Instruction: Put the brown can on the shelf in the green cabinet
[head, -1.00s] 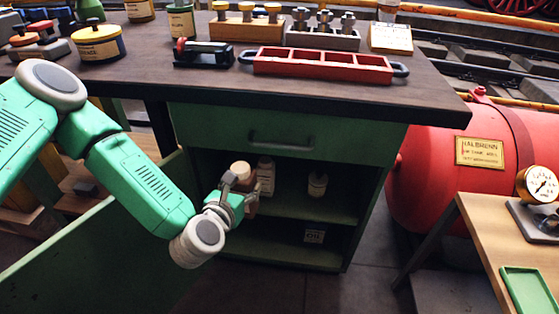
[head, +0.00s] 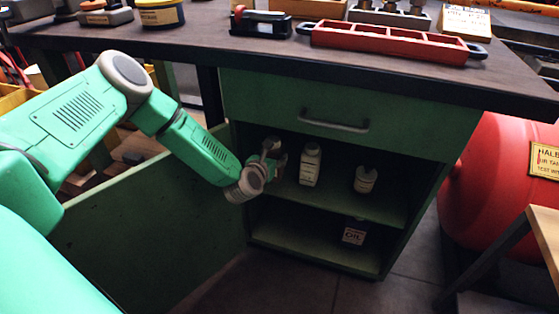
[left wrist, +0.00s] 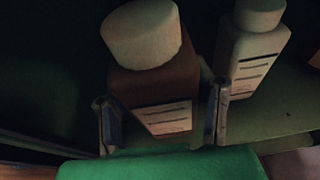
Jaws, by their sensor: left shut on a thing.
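The brown can (left wrist: 155,85), with a pale cap, sits between the two fingers of my left gripper (left wrist: 160,115), which is shut on it. In the head view my left gripper (head: 270,165) reaches into the left part of the open green cabinet (head: 345,85), at the height of the upper shelf (head: 335,197). The can is mostly hidden there by the gripper. I cannot tell whether its base touches the shelf. My right gripper is out of view.
A white bottle (head: 310,165) stands right of the gripper, and a smaller one (head: 365,180) farther right. An oil tin (head: 353,235) is on the lower level. The open door (head: 140,225) lies left, under my arm. The dark tabletop (head: 190,42) overhangs above.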

